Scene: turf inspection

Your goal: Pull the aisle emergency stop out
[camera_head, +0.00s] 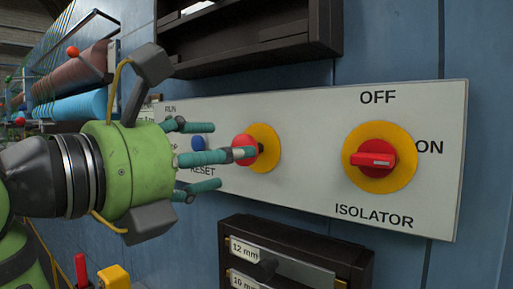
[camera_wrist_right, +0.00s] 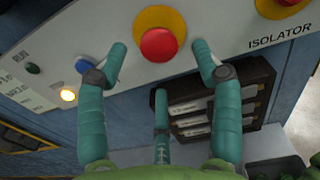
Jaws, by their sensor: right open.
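The emergency stop is a red mushroom button (camera_head: 241,145) on a round yellow disc (camera_head: 266,148), on a pale panel (camera_head: 312,120). My right gripper (camera_head: 222,155) reaches in from the left in the head view, its teal fingers spread open at the button. In the right wrist view the red button (camera_wrist_right: 160,44) sits between the two upper fingertips, with a third finger below. One finger overlaps part of the button in the head view. I cannot tell whether any finger touches it. My left gripper is not in view.
The red isolator knob (camera_head: 373,159) on its yellow disc is to the right. A blue reset button (camera_head: 197,142) is close behind my fingers. A lit lamp (camera_wrist_right: 68,95) shows at the panel's left. A dark rack with labelled slots (camera_head: 290,262) is below; another dark rack (camera_head: 250,45) is above.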

